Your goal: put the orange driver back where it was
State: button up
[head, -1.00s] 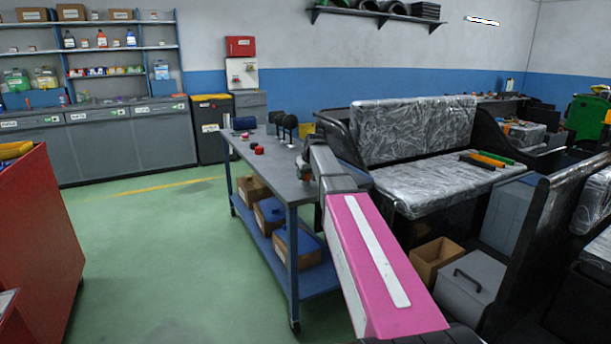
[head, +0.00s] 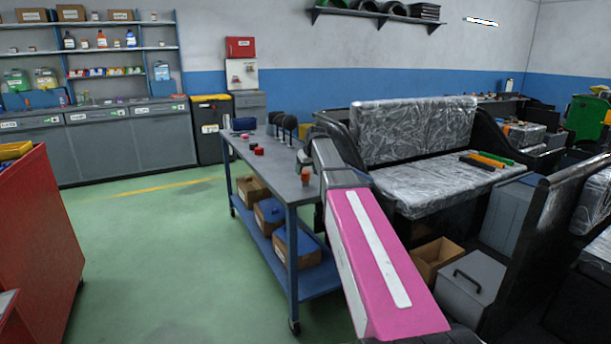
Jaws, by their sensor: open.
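My pink and white arm reaches over the blue-legged workbench (head: 270,172). My gripper (head: 303,163) is at its far end, small and partly hidden by my arm; it is open. A small orange object (head: 305,177) stands at the right side of the bench top, just below and in front of the gripper, with a little space seen between them. I cannot tell whether it is a driver. A long orange tool (head: 486,160) lies on the plastic-wrapped seat (head: 430,188), between a black tool (head: 476,163) and a green tool (head: 496,157).
On the bench are red items (head: 259,151), a dark blue roll (head: 243,124) and black round-headed pieces (head: 289,122). Boxes (head: 297,250) fill its lower shelf. A red cabinet (head: 40,225) stands at left. The green floor between (head: 150,250) is clear.

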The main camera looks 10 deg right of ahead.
jog(key=v, duration=0.8)
jog(key=shift+r, duration=0.2)
jog(key=shift+s, duration=0.1)
